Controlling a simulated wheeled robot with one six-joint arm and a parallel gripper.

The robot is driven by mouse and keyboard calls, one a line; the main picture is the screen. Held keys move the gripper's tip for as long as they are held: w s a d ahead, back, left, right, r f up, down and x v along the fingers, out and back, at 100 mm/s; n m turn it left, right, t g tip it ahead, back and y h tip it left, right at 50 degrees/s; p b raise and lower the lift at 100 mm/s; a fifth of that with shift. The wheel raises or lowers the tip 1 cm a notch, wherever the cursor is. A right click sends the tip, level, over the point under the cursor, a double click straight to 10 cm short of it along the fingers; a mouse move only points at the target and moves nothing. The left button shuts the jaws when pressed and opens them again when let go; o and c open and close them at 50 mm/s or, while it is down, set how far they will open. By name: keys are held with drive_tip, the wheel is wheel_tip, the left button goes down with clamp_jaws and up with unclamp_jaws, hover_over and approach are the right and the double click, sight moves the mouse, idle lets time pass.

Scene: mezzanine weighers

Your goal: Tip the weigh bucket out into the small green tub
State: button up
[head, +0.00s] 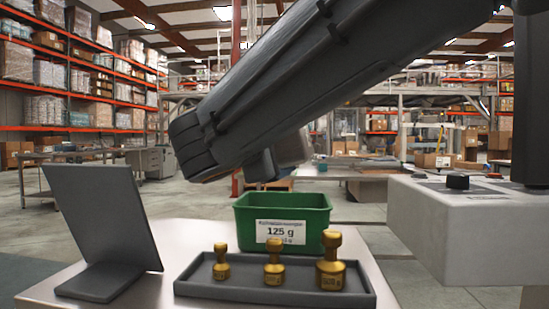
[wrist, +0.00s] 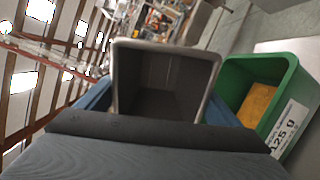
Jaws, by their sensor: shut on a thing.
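The weigh bucket (wrist: 165,62), grey with a paler rim, is gripped in my gripper (wrist: 160,108), whose blue fingers show on both sides of it. Its open mouth faces the wrist camera, and the inside looks dark with no contents I can make out. The small green tub (head: 245,222) stands on the table with a white 125 g label. In the wrist view the tub (wrist: 299,82) is just right of the bucket, with a flat orange-brown patch inside. In the head view my arm hides most of the bucket and the jaws, above and behind the tub.
A dark tray (head: 194,288) with three brass weights (head: 331,270) lies in front of the tub. A dark tilted panel on a base (head: 105,220) stands at the left. A grey box with a black knob (head: 475,225) is at the right. Shelving fills the background.

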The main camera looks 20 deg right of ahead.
drive_tip(key=shift+f+t+h+b, duration=0.3)
drive_tip(key=shift+t+h+b, duration=0.25)
drive_tip(key=shift+b, duration=1.6)
drive_tip(key=shift+r+t+b, duration=0.15)
drive_tip(key=shift+t+b, duration=0.1)
drive_tip(key=shift+b, duration=0.25)
drive_tip(key=shift+r+p, duration=0.1)
drive_tip(key=shift+p, duration=0.3)
drive_tip(key=g+p, duration=0.1)
drive_tip(key=p, duration=0.2)
drive_tip(key=shift+r+y, duration=0.25)
drive_tip(key=shift+r, duration=0.1)
drive_tip(key=p, duration=0.2)
drive_tip(key=shift+s+g+y+p, duration=0.1)
drive_tip(key=shift+g+y+p, duration=0.2)
drive_tip(key=shift+g, duration=0.1)
drive_tip(key=shift+f+p, duration=0.1)
drive_tip(key=shift+p, duration=0.25)
drive_tip(key=g+p, duration=0.1)
drive_tip(key=p, duration=0.2)
drive_tip(key=shift+r+y, duration=0.25)
drive_tip(key=shift+y, duration=0.15)
drive_tip(key=g+y+p, duration=0.1)
drive_tip(key=p, duration=0.6)
drive_tip(key=r+g+y+p, duration=0.1)
drive_tip(key=g+p, duration=0.1)
drive_tip(key=p, duration=0.6)
drive_tip(key=shift+d+g+y, duration=0.15)
drive_tip(key=shift+g+y, duration=0.15)
drive_tip(key=shift+y, duration=0.1)
